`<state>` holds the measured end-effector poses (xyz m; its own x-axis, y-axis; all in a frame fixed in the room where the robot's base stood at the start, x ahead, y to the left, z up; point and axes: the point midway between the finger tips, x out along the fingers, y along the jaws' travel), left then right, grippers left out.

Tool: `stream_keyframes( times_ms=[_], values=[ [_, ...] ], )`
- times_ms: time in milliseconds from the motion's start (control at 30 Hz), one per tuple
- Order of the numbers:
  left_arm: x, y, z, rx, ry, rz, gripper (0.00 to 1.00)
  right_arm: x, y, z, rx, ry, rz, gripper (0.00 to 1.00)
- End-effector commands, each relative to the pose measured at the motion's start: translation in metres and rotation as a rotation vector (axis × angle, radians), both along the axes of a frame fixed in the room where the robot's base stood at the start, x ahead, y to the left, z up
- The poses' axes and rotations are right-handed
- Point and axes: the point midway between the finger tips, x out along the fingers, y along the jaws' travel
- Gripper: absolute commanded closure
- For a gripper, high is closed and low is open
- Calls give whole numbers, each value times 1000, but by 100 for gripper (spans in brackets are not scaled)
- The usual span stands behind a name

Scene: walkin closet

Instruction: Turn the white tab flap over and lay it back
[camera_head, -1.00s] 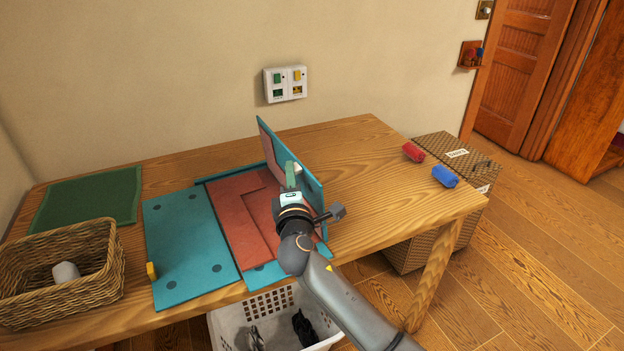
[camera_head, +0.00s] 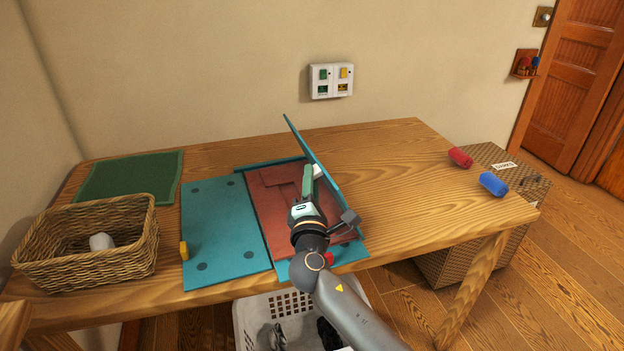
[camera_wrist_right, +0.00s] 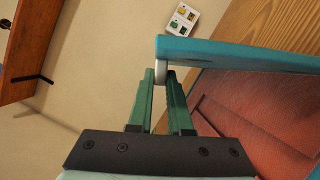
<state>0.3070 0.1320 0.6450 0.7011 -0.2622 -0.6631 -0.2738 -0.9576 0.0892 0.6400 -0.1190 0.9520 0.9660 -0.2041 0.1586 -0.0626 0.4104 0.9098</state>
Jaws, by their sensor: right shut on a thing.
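The teal flap (camera_head: 312,150) stands raised on edge along the right side of the open teal folder (camera_head: 222,232), tilted, with its far corner highest. Its white tab (camera_head: 318,171) is at my right gripper (camera_head: 309,180). In the right wrist view the green fingers (camera_wrist_right: 161,80) are shut on the white tab (camera_wrist_right: 160,68) at the edge of the teal flap (camera_wrist_right: 240,54). The red inner panel (camera_head: 275,215) of the folder lies flat below; my arm hides part of it and of the flap. My left gripper is not in view.
A wicker basket (camera_head: 90,270) with a white item and a green mat (camera_head: 130,177) are at the left. Red (camera_head: 460,157) and blue (camera_head: 493,184) rolls lie at the right. The table (camera_head: 410,190) right of the flap is clear.

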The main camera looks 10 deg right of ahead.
Motion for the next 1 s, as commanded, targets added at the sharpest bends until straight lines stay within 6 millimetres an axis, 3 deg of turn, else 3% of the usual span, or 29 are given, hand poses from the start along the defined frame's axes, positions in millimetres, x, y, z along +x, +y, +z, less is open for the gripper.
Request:
stream_keyframes(
  times_ms=[67, 100, 367, 733, 1000],
  values=[
    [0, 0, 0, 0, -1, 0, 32, 0, -1, 0, -1, 0, -2, 100],
    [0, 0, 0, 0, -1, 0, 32, 0, -1, 0, -1, 0, -2, 82],
    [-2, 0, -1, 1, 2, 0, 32, 0, -1, 0, 0, 0, -1, 52],
    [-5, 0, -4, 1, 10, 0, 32, -7, 1, -2, 1, 1, 1, 52],
    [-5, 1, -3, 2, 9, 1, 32, -54, 11, -11, 4, 4, 1, 52]
  ],
)
